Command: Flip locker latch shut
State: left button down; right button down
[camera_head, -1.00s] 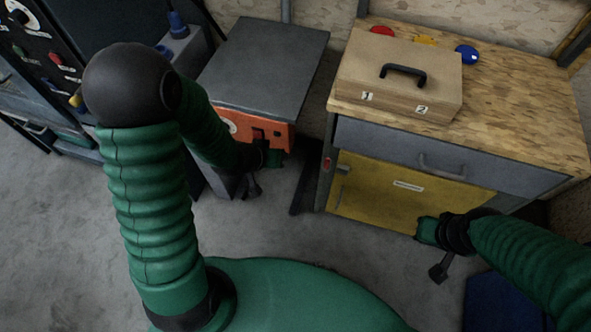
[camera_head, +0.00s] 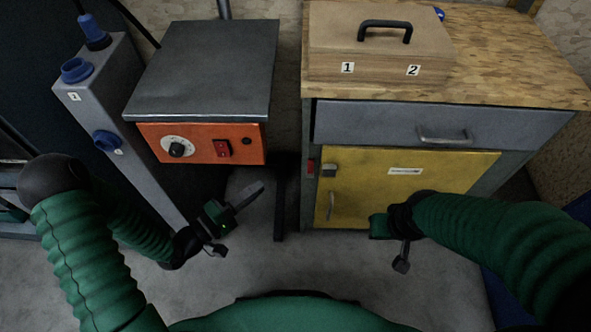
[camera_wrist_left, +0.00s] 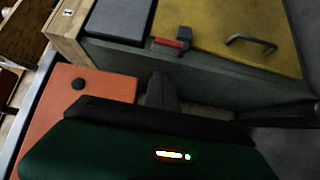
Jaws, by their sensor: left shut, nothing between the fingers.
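The locker's yellow door (camera_head: 420,190) sits flush in the grey cabinet front. A small grey latch (camera_head: 329,170) is at the door's upper left corner, beside a red piece (camera_head: 311,167) on the frame. In the left wrist view the latch (camera_wrist_left: 184,36) stands by the red piece (camera_wrist_left: 168,43); I cannot tell if they engage. My left gripper (camera_head: 252,192) is shut and empty, left of the locker and apart from it.
A vertical door handle (camera_head: 331,206) is below the latch. A grey drawer (camera_head: 440,122) is above the door, and a wooden case (camera_head: 375,45) rests on the worktop. An orange-fronted unit (camera_head: 200,143) stands left.

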aim_at(310, 163)
pick_arm(q)
jog(key=s+d+b+x, duration=0.2)
jog(key=b+x, duration=0.3)
jog(key=x, duration=0.7)
jog(key=shift+w, duration=0.1)
